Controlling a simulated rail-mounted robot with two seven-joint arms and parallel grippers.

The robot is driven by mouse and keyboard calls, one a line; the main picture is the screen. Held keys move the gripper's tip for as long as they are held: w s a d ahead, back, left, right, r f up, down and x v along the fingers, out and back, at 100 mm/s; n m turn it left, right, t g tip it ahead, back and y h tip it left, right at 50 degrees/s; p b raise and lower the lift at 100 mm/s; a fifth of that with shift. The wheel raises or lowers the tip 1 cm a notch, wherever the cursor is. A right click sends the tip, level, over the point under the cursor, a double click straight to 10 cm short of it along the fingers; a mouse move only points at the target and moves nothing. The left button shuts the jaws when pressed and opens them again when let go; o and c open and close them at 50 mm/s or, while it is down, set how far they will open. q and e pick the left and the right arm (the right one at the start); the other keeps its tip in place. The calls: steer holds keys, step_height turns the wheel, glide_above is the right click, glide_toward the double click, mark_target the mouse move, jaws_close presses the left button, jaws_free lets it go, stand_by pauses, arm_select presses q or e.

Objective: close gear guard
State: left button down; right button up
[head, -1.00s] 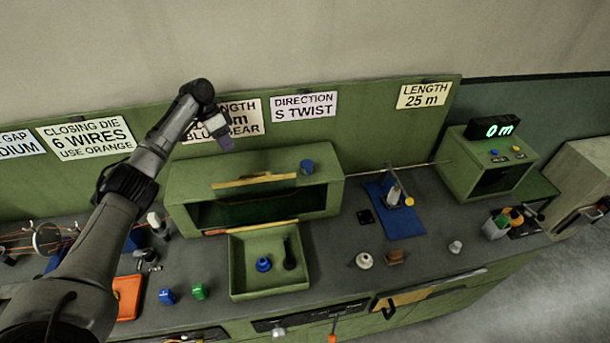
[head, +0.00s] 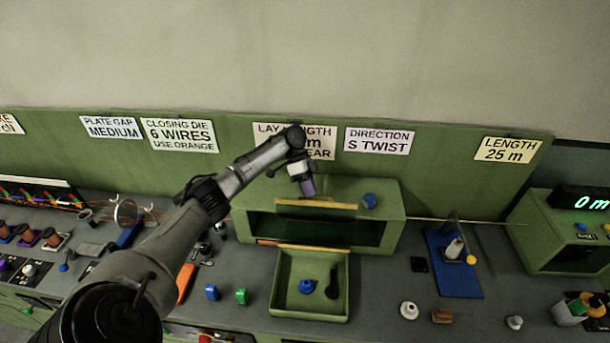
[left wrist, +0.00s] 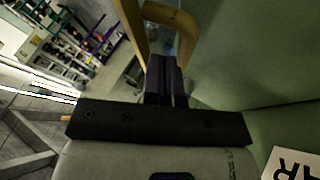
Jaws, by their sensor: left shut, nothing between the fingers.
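The gear guard housing is a green box (head: 388,226) against the back panel in the head view. Its front is open and shows a dark interior. A yellow bar handle (head: 315,204) runs along the top front edge of the opening. My left gripper (head: 308,188) is shut and empty, pointing down just above and behind this bar. In the left wrist view the shut fingers (left wrist: 166,75) are close to the yellow handle (left wrist: 178,20); I cannot tell whether they touch it. My right gripper is not in view.
A green tray (head: 343,290) with a blue gear (head: 306,286) and a dark piece stands before the box. A blue knob (head: 370,200) sits on the box top. Signs line the panel. A blue stand (head: 455,280) is to the right, and blue and green small parts lie left.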

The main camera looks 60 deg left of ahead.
arm_select(q)
steer(key=shift+x, duration=1.3)
steer(key=shift+p, duration=0.3)
